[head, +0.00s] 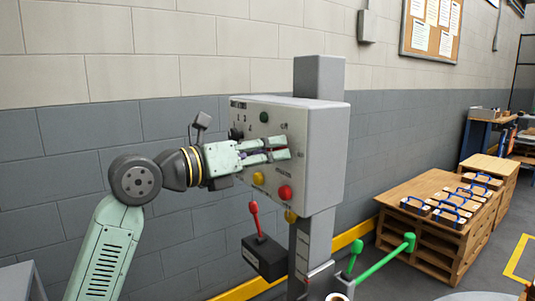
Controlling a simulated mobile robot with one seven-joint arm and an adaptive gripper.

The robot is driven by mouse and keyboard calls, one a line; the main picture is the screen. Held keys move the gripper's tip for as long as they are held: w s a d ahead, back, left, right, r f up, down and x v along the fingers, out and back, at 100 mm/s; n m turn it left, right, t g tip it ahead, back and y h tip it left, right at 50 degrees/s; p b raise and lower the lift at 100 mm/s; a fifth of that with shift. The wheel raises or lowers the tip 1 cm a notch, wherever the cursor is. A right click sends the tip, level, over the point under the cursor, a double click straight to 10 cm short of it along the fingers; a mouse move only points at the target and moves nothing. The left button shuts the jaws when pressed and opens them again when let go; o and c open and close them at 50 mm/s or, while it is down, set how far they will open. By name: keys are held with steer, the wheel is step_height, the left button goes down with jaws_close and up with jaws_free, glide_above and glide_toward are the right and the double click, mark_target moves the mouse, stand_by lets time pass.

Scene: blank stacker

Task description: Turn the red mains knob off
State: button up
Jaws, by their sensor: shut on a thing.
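A grey control box (325,160) stands on a grey post. My gripper (283,148) reaches in from the left with its fingertips at the box's front face, near the upper right of the panel. It is shut on a small dark-red part (279,148), seemingly the red mains knob, which the fingers mostly hide. I cannot tell the knob's setting from here.
A red button (285,193) and a yellow button (258,178) sit just below my fingers, with a green button (264,117) above. A red lever (254,213) rises from a black box (264,258) below. Green-handled levers (408,243) stand lower right.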

steer(key=shift+n, duration=1)
steer(key=o, duration=1.2)
steer(key=v, duration=1.2)
